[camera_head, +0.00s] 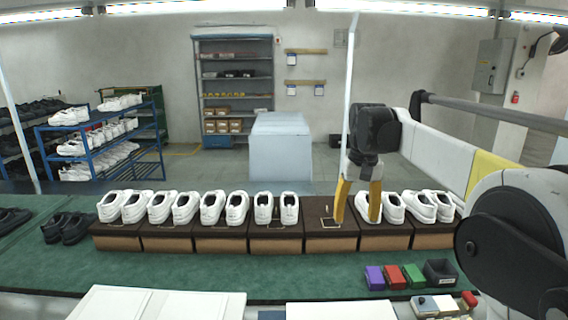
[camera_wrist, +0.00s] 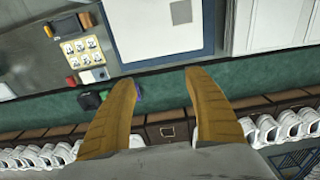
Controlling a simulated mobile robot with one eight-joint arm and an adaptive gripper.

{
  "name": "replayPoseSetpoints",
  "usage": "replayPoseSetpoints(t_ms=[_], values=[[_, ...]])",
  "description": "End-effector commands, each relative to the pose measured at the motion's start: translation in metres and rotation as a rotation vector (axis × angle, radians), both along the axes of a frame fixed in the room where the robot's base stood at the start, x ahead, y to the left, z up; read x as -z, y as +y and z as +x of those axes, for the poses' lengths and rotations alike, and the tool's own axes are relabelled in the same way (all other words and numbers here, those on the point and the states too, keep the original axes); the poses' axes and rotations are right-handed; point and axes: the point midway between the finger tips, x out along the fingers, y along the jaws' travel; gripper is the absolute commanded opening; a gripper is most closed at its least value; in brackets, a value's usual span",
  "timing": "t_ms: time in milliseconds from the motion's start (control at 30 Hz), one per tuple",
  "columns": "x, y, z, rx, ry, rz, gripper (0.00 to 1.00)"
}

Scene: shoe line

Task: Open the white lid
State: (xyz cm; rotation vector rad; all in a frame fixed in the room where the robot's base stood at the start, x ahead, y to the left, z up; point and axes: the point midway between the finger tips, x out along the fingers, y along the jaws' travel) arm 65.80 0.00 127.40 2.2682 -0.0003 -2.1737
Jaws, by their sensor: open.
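Flat white panels lie along the bottom edge of the head view. One pair (camera_head: 160,303) is at the left and a single panel (camera_head: 340,311) is at the middle, both cut off by the frame. I cannot tell which is the white lid. In the wrist view a white panel with a dark border (camera_wrist: 152,32) is at the top centre, and more white panels (camera_wrist: 270,22) are at the top right. My gripper (camera_head: 358,203) has yellow fingers, apart and empty, over the shoe row. Its fingers also show in the wrist view (camera_wrist: 163,82).
Several pairs of white shoes (camera_head: 212,207) stand on brown boxes (camera_head: 330,243) across the green belt (camera_head: 230,272). Purple, red and green blocks (camera_head: 393,277) and a dark bin (camera_head: 440,272) are at the front right. A thin pale post (camera_head: 348,90) rises behind my gripper.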

Motion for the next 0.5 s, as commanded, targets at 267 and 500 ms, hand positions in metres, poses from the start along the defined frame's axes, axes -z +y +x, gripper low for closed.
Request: replayPoseSetpoints(t_ms=[267, 500], values=[[0.019, 0.000, -0.112, 0.000, -0.210, 0.000, 0.61], [0.079, 0.000, -0.211, 0.000, -0.392, 0.000, 0.61]])
